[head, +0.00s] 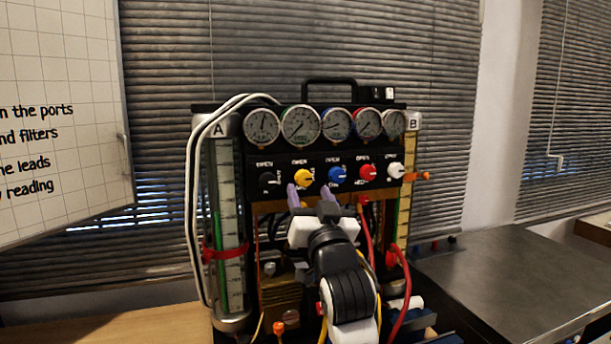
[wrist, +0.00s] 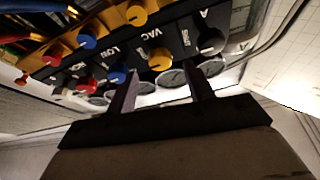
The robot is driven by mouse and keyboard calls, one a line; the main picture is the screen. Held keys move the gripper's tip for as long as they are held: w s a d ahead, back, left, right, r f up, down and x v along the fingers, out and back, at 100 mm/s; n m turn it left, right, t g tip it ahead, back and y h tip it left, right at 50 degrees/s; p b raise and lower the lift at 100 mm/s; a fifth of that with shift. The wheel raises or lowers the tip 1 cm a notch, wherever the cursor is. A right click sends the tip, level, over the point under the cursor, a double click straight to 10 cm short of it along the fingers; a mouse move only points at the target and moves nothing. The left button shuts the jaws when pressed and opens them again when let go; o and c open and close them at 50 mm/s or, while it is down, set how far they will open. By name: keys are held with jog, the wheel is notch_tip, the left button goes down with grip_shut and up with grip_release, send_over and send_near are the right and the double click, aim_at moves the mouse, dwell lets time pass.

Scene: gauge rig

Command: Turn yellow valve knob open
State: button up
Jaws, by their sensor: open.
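The yellow valve knob (head: 303,177) is second from the left in a row of knobs on the black panel of the gauge rig. A white mark shows on its face. My gripper (head: 308,195) is open and empty just below and in front of it in the head view. In the wrist view the yellow knob (wrist: 160,61) shows beyond and between the two fingertips of my gripper (wrist: 162,76). The fingers look apart from the knob, but the remaining distance in depth is hard to tell.
A black knob (head: 268,179) sits left of the yellow one and a blue knob (head: 337,175) right of it. Several round gauges (head: 300,124) line the panel above. A red hose (head: 367,232) hangs at right. A grey table (head: 520,275) stands right.

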aim_at(305, 181)
jog(key=shift+p+x, duration=0.45)
jog(key=shift+x, duration=1.7)
jog(key=shift+c, duration=0.2)
jog(key=c, duration=0.9)
